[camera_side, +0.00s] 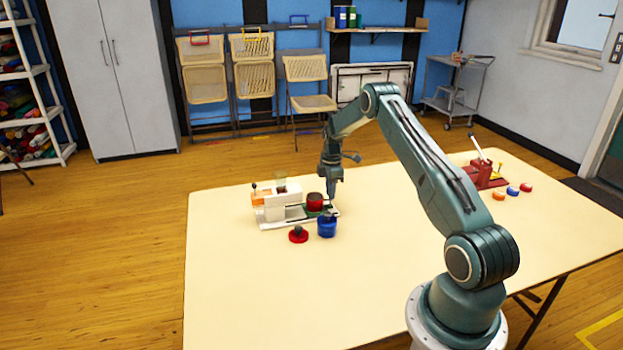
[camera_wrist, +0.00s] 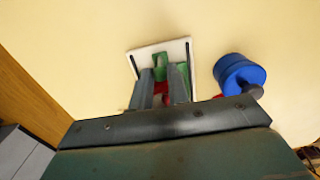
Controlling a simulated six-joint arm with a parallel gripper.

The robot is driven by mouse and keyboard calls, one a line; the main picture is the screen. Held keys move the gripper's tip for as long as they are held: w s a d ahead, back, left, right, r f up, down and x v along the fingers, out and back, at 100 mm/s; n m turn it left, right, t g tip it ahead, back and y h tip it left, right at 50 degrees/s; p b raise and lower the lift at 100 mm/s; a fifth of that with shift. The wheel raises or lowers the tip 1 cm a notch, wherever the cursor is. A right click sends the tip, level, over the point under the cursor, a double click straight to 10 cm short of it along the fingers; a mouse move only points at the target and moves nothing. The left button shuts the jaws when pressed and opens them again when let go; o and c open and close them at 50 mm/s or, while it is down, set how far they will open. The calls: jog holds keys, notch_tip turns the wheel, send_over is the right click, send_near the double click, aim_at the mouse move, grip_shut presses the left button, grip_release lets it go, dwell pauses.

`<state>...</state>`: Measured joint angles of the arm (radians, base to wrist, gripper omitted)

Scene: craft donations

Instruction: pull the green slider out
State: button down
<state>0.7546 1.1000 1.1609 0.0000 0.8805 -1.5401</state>
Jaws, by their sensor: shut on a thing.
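In the wrist view, my gripper (camera_wrist: 161,84) is shut on the green slider (camera_wrist: 159,63), with a finger on either side of its upright part. The slider lies on the white base plate (camera_wrist: 172,47). In the side view, my gripper (camera_side: 332,203) reaches down at the right end of a white press-like machine (camera_side: 285,196) with an orange part at its left. A red cup-shaped part (camera_side: 315,203) stands on the machine just left of my gripper. The slider is mostly hidden there, and in the wrist view my fingers cover part of it.
A blue container (camera_side: 327,227) stands close in front of the machine; it also shows in the wrist view (camera_wrist: 236,74). A red disc with a dark knob (camera_side: 298,235) lies to its left. A red press (camera_side: 480,172) and several small discs stand far right. The table (camera_side: 260,300) is clear in front.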

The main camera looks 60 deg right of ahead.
jog(key=shift+s+d, duration=0.95)
jog(key=c, duration=1.4)
grip_release()
jog(key=shift+c, duration=0.2)
jog(key=shift+r, duration=0.15)
notch_tip(320, 180, up, 7)
jog(key=shift+r, duration=0.1)
